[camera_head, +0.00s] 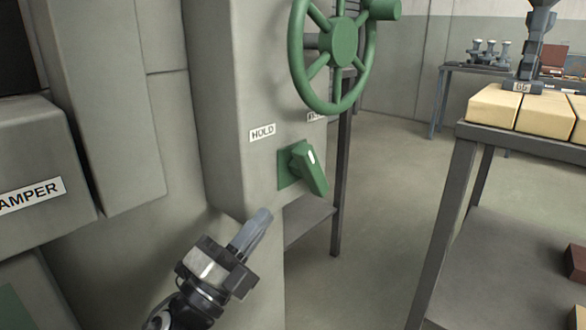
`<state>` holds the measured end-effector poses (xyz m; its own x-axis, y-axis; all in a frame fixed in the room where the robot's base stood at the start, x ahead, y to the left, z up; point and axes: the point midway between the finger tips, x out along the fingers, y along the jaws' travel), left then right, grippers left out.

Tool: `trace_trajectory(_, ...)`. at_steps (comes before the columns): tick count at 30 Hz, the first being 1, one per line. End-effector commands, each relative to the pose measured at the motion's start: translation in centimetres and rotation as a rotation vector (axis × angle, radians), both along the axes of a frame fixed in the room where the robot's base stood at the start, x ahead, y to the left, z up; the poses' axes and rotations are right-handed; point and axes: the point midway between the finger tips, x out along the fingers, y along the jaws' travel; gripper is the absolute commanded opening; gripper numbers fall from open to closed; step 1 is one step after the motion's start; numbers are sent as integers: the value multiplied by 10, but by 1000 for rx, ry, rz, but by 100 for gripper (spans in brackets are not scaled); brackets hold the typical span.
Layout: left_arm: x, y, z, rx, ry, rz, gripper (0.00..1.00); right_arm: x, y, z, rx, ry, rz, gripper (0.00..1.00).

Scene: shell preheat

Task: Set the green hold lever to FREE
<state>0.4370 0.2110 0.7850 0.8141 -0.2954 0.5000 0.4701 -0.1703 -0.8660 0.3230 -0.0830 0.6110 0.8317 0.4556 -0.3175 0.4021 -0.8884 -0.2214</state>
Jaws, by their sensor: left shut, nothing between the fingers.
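The green hold lever (310,172) sits on a green plate on the side of the grey housing. Its handle slants down and to the right, with a white mark on its face. A HOLD label (262,132) is above and left of it. A second label (316,117), above and right, is partly hidden by the handwheel and I cannot read it in full. My left gripper (264,215) is shut and empty, below and left of the lever, with a gap between its fingertips and the lever. My right gripper is not in view.
A green handwheel (340,43) stands out above the lever. A grey box with a DAMPER-like label (32,195) is at the left. A table with pale blocks (493,108) is at the right. Open floor (385,200) lies between the housing and the table.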

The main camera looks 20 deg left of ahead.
Motion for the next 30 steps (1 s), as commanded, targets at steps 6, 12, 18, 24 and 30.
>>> trace_trajectory(6, 40, -14, 30, -1, -3, -1, 0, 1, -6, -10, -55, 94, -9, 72)
trace_trajectory(12, 65, -24, 43, -1, -2, -1, 0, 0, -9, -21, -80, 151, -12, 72)
trace_trajectory(18, 76, -28, 47, -1, 0, 0, 0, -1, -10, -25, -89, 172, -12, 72)
trace_trajectory(24, 76, -28, 47, -1, 0, 0, 0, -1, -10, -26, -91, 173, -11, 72)
trace_trajectory(30, 76, -28, 47, 0, 1, -1, 0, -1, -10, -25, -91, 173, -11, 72)
